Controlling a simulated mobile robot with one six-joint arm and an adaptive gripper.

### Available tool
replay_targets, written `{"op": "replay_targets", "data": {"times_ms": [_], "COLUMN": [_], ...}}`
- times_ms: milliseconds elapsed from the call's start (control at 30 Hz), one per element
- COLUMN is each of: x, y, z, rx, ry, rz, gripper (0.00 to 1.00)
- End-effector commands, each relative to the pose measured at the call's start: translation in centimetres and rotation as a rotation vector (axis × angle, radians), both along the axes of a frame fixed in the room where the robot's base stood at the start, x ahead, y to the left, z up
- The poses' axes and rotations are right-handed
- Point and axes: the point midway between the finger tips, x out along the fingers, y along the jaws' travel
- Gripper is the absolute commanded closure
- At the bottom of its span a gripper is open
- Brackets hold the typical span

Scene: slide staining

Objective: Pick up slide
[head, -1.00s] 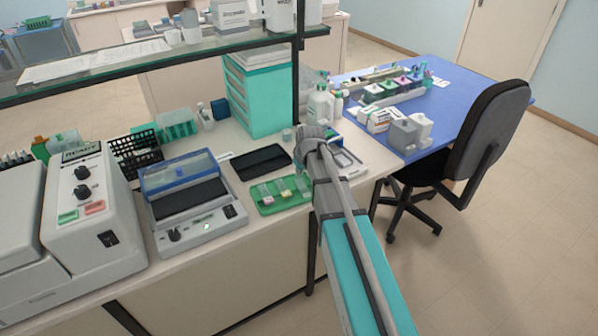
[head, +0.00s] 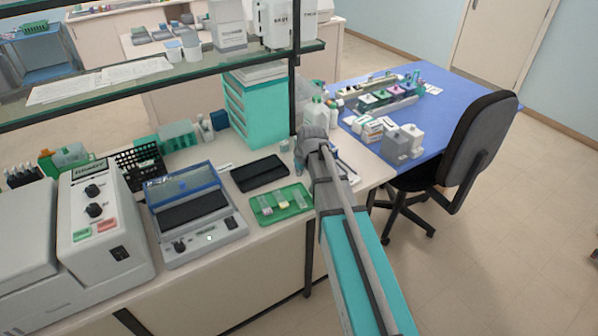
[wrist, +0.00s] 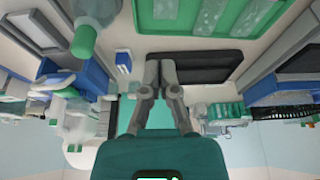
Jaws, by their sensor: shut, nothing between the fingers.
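Several glass slides (head: 267,207) lie on a green tray (head: 281,216) on the bench, right of the staining device. They have small labels, and I cannot tell which slide is meant. In the wrist view the tray (wrist: 176,27) shows at the top edge with slides (wrist: 213,14) on it. My gripper (wrist: 160,66) is shut and empty, with its fingertips apart from the tray and slides. In the head view my arm extends past the tray's right side, and its wrist hides the fingers.
A dark flat slab (head: 260,173) lies behind the tray. A grey device with a blue lid (head: 182,187) stands left of it. A shelf (head: 150,83) spans above the bench. A teal drawer unit (head: 255,106) stands behind. A black chair (head: 480,150) is at right.

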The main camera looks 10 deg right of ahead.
Motion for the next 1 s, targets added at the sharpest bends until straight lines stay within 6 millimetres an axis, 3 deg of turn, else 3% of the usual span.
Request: {"op": "replay_targets", "data": {"times_ms": [733,867,1000], "x": [-0.3,-2.2,-6.6], "y": [0.1,0.4,1.3], "z": [0.4,0.3,0.0], "rx": [0.0,0.001,-0.001], "ry": [0.003,0.029,0.095], "rz": [-0.001,-0.02,-0.069], "gripper": [1.0,1.0,1.0]}}
